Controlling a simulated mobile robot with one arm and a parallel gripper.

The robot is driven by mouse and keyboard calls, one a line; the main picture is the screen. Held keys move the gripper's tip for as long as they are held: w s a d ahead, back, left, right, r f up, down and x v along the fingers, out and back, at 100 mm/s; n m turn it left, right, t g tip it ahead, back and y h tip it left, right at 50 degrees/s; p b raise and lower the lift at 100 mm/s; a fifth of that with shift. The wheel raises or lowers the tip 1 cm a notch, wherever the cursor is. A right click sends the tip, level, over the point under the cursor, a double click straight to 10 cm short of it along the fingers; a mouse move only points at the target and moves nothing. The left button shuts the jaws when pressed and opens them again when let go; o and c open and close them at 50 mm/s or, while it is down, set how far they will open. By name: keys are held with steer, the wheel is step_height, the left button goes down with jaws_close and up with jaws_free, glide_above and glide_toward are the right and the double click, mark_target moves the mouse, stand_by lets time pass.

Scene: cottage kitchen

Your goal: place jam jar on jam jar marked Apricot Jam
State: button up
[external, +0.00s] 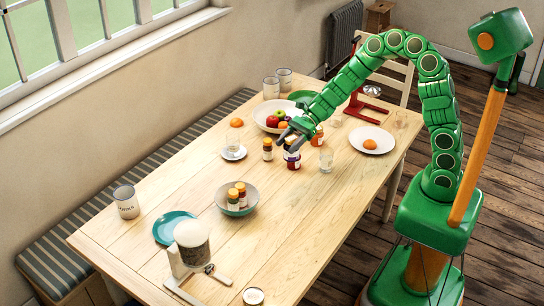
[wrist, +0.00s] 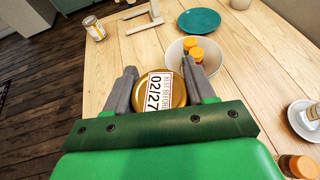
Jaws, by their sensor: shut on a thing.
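My gripper (wrist: 166,85) is shut on a jam jar with a gold lid (wrist: 178,97). A white label on the lid reads "BEST BEFORE 02/27". The lid hides the jar's side from the wrist camera. In the external view my gripper (external: 291,138) is low over the table's middle, with a dark red jar (external: 293,161) just under the fingers. Fingers cover part of this spot, so I cannot tell whether that is the held jar or another jar below it. No lettering "Apricot Jam" is readable in either view.
An orange-lidded jar (external: 267,151) stands just left, another (external: 317,137) close right. A glass (external: 326,160) stands close in front. A fruit plate (external: 263,118) is behind. The front right tabletop is clear.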

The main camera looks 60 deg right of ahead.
steer(key=s+d+r+m+t+h, duration=0.1)
steer(key=s+d+r+m+t, duration=0.15)
steer(key=d, duration=1.45)
steer(key=s+d+r+m+t+h, duration=0.1)
steer(key=s+d+r+m+t, duration=0.15)
steer(key=d, duration=1.45)
steer(key=shift+w+d+f, duration=0.25)
steer(key=shift+w+f, duration=2)
steer(key=shift+f, duration=0.05)
steer(key=shift+w+d+f, duration=0.25)
steer(key=shift+w+f, duration=1.95)
steer(key=shift+f, duration=0.1)
steer(key=shift+w+d+f, duration=0.25)
steer(key=shift+w+f, duration=2)
steer(key=shift+f, duration=0.05)
steer(key=shift+f, duration=0.15)
steer(key=o, duration=1.3)
